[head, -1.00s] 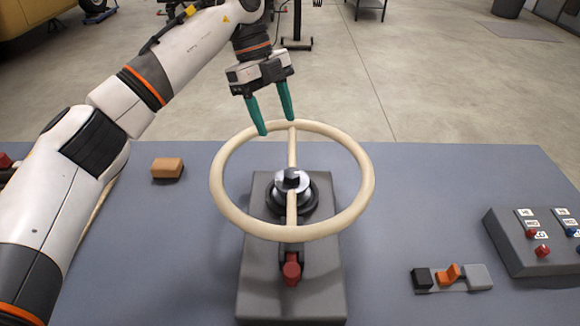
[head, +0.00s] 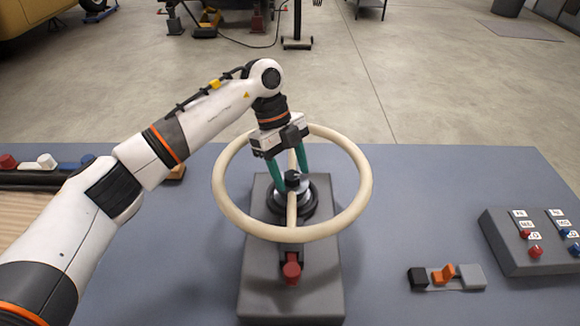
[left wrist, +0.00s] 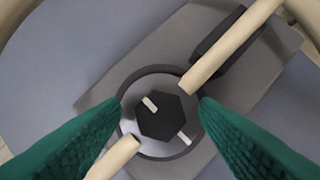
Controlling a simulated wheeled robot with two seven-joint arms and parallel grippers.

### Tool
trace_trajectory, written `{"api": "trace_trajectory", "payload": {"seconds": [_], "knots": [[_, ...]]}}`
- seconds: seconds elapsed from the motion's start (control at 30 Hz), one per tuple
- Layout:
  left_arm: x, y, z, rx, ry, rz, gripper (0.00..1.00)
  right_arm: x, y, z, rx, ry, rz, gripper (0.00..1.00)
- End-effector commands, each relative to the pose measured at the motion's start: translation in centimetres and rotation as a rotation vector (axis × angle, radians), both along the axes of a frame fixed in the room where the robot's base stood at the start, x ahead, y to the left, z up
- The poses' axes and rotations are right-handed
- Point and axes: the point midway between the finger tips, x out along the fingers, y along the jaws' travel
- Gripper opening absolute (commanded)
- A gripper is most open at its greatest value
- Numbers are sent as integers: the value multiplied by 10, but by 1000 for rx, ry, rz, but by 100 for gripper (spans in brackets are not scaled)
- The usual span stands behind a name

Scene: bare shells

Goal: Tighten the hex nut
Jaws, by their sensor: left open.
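A black hex nut (head: 293,178) sits at the centre of a cream steering wheel (head: 291,233), on a silvery round hub. In the left wrist view the nut (left wrist: 166,117) has a pale mark on its upper left part, and another pale mark lies on the hub at its lower right, so the two are on different sides. My left gripper (head: 291,183) points down inside the wheel's ring. Its two green fingers are open, one on each side of the nut, with gaps showing between fingers and nut in the left wrist view (left wrist: 162,105). My right gripper is not in view.
At right are a switch box (head: 520,262) and a small orange lever (head: 443,274). At left a dark tray (head: 40,181) holds coloured pieces. My left arm crosses above the table's left side.

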Motion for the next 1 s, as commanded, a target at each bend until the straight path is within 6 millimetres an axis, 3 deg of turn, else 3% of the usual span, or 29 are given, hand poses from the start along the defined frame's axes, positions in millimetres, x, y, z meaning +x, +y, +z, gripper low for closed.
{"api": "trace_trajectory", "payload": {"seconds": [0.07,0.3,0.67,1.0], "knots": [[0,0,0,0,0,0,51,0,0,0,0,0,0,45],[0,0,0,0,0,0,12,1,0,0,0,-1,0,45],[1,0,0,2,0,-57,11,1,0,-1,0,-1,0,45],[2,-2,0,1,0,-308,11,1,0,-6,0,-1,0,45]]}}
